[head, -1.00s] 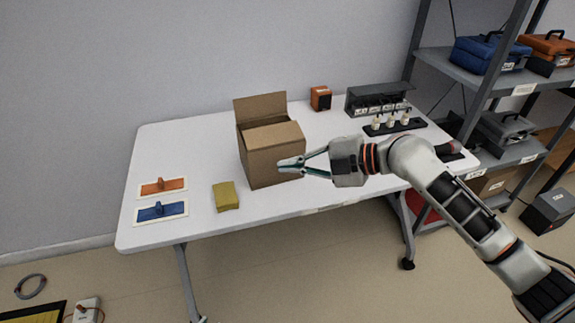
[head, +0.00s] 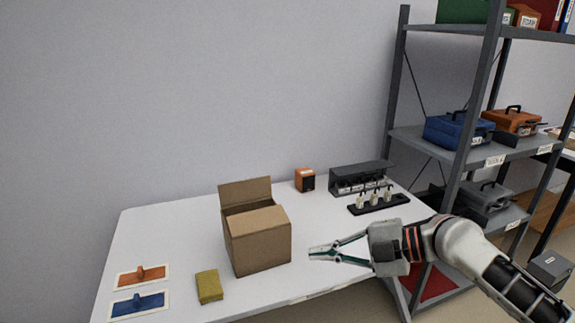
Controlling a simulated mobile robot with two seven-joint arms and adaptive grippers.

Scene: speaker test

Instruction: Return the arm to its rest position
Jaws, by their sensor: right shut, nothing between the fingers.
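My right gripper (head: 318,254) comes in from the lower right in the head view. It is shut and empty, with its fingertips over the front part of the table, just right of the cardboard box. My right arm (head: 462,250) stretches from the lower right corner across the table's right end. My left gripper is not in view.
The white table (head: 160,237) holds an open-flapped cardboard box (head: 262,248), a yellow block (head: 209,286), orange (head: 139,274) and blue (head: 138,304) handled pads. At its back stand an orange device (head: 305,180) and a rack (head: 378,202). A grey shelf (head: 410,140) stands right.

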